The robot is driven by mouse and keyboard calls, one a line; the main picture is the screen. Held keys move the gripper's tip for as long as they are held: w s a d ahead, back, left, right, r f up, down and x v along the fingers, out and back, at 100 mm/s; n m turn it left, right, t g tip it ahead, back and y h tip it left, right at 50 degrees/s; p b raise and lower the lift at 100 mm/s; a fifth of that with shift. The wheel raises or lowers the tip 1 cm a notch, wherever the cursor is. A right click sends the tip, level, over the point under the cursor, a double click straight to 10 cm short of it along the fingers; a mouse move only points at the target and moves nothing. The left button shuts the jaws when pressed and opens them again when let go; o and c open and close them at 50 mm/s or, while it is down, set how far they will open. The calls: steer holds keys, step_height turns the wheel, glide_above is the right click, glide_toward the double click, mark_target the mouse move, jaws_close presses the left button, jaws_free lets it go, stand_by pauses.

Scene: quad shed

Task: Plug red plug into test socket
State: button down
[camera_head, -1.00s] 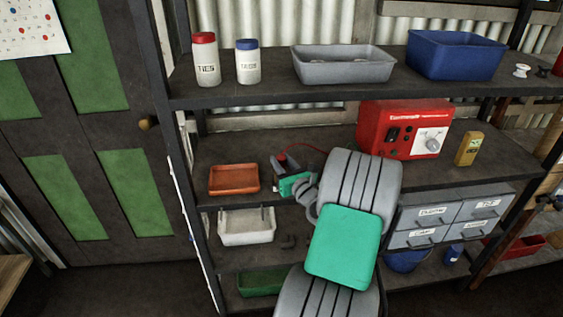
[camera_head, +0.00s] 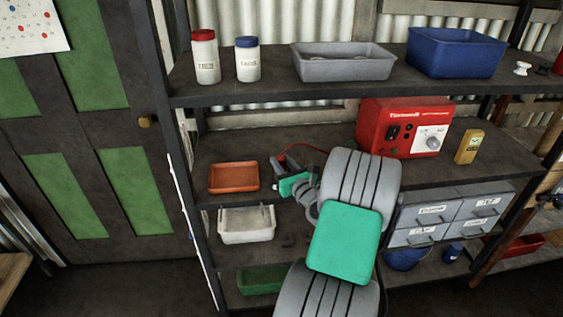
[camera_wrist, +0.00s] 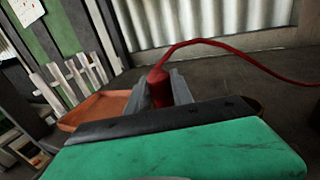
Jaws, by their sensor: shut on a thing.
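The red plug (camera_wrist: 158,85) with its red cord (camera_wrist: 215,43) is in the wrist view, between the two grey fingers of my gripper (camera_wrist: 160,90). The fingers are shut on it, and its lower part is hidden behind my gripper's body. In the head view my gripper (camera_head: 280,168) is over the middle shelf, just right of the orange tray. The red cord (camera_head: 300,146) runs from there toward the red unit (camera_head: 405,128).
The orange tray (camera_head: 233,177) lies on the middle shelf (camera_head: 215,148), left of my gripper. A yellow meter (camera_head: 468,147) stands right of the red unit. Grey drawers (camera_head: 437,215) are below. The upper shelf holds two jars (camera_head: 205,60) and two bins (camera_head: 345,63).

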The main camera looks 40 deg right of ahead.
steer(key=c, duration=1.4)
jaws_free()
steer(key=shift+s, duration=0.1)
steer(key=v, duration=1)
steer(key=shift+s+a, duration=0.1)
steer(key=shift+s, duration=0.3)
